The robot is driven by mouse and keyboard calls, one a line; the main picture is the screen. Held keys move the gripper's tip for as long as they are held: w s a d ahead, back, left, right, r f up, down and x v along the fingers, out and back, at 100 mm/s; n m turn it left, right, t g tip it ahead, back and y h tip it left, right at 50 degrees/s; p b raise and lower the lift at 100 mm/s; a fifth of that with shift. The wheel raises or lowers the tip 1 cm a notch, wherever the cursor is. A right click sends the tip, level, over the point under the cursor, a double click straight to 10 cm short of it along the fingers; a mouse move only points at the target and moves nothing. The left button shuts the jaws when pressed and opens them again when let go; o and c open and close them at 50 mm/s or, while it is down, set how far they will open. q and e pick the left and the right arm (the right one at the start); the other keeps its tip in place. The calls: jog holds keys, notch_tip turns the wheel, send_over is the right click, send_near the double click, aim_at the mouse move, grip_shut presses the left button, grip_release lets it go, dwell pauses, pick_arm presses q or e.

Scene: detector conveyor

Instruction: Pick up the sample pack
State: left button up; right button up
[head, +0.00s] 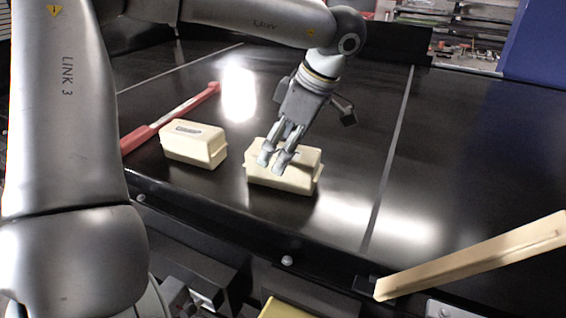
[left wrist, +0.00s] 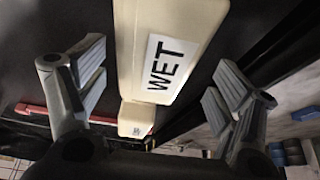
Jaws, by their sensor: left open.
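Two cream lidded boxes stand on the black belt; which one is the sample pack I cannot tell. The right box (head: 292,180) is directly below my left gripper (head: 273,160), whose fingers partly cover its top. In the left wrist view the near box (left wrist: 150,50) carries a white "WET" label and lies between the open fingers of my left gripper (left wrist: 155,82), with dark gaps on both sides. The left box (head: 195,146) stands apart, with a small label on top; a second cream box (left wrist: 137,120) shows beyond in the wrist view. My right gripper is not visible.
A red bar (head: 170,118) lies on the belt left of the boxes. A cream bar (head: 475,257) slants over the belt's front edge at right. A yellow object (head: 290,309) is cut off below. The belt (head: 470,150) is clear to the right.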

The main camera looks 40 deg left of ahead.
pick_arm(q)
jog(key=x, duration=0.1)
jog(key=p+x, duration=0.2)
jog(key=x, duration=0.1)
jog(key=shift+w+f, duration=0.15)
jog(key=shift+w, duration=0.15)
jog(key=shift+a+f, duration=0.1)
jog(key=shift+f, duration=0.2)
jog(key=shift+a+f, duration=0.1)
jog(key=shift+f, duration=0.05)
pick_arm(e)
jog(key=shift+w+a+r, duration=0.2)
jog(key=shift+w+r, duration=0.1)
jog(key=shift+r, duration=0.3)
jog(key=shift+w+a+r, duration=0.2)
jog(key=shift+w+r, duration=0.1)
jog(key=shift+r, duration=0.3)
pick_arm(q)
jog(key=shift+f, duration=0.1)
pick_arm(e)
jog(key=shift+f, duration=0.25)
pick_arm(q)
jog(key=shift+f+b, duration=0.1)
jog(key=shift+b, duration=0.3)
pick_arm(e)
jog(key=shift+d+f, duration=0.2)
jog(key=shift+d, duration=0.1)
pick_arm(q)
jog(key=shift+s, duration=0.1)
jog(key=c, duration=1.3)
